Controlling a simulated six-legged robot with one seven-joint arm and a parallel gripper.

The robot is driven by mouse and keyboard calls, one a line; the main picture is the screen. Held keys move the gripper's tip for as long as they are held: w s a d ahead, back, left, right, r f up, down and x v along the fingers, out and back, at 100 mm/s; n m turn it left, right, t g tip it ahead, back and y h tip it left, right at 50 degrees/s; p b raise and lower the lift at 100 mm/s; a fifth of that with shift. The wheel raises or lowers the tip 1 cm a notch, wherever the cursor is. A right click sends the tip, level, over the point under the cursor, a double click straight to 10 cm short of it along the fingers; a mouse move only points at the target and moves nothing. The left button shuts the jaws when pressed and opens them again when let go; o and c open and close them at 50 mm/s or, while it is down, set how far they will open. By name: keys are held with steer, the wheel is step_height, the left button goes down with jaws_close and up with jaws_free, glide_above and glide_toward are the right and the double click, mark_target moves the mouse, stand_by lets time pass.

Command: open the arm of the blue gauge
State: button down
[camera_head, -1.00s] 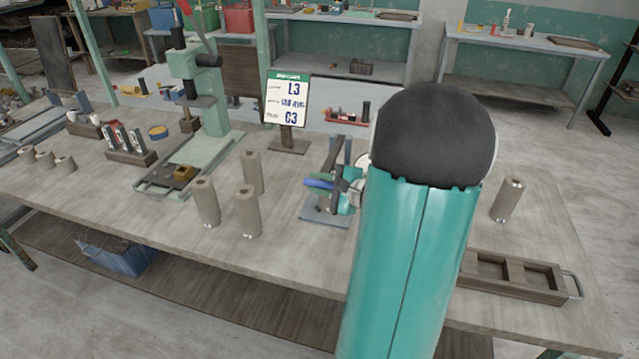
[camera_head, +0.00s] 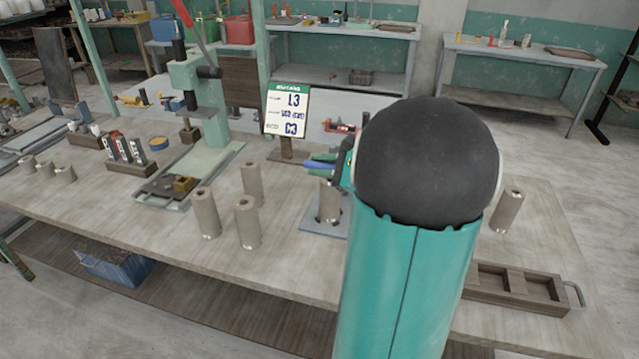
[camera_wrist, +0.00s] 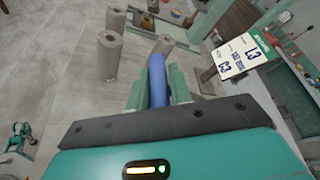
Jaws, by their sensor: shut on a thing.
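The blue gauge has a grey-blue base plate (camera_head: 318,224) on the bench, just left of my arm in the head view. A grey clay cylinder (camera_head: 329,203) stands upright on that plate. The gauge's blue arm handle (camera_head: 320,163) sticks out to the left above the cylinder. My gripper (camera_head: 338,171) is at the handle, largely hidden behind my arm. In the wrist view, both fingers (camera_wrist: 157,95) are closed around the blue handle (camera_wrist: 157,72). My arm hides the right part of the gauge and its hinge.
Several clay cylinders stand left of the gauge (camera_head: 205,212), and one stands right of my arm (camera_head: 508,211). A press (camera_head: 210,105) and a sign (camera_head: 287,110) stand behind. A wooden tray (camera_head: 515,287) lies at the front right.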

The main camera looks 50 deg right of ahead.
steer(key=d+r+m, duration=0.1)
steer(key=r, duration=0.1)
steer(key=w+d+r+m+g+y, duration=0.1)
steer(key=d+r, duration=0.1)
steer(key=r, duration=0.1)
steer(key=w+d+r+m, duration=0.1)
steer(key=r, duration=0.1)
steer(key=shift+w+d+r+y, duration=0.1)
steer(key=shift+d+r+y, duration=0.1)
steer(key=shift+y, duration=0.1)
steer(key=w+d+r+m, duration=0.1)
steer(key=w+d+r, duration=0.1)
steer(key=d, duration=0.2)
steer(key=w+d+r+m+g+y, duration=0.1)
steer(key=w+d+r+m, duration=0.1)
steer(key=d+r, duration=0.1)
steer(key=shift+d+r+y, duration=0.15)
steer(key=shift+d+y, duration=0.15)
steer(key=shift+d, duration=0.1)
steer(key=c, duration=1.3)
jaws_free()
steer(key=shift+d, duration=0.1)
steer(key=shift+r, duration=0.1)
steer(key=v, duration=1.3)
steer(key=shift+s+r, duration=0.25)
steer(key=shift+s, duration=0.05)
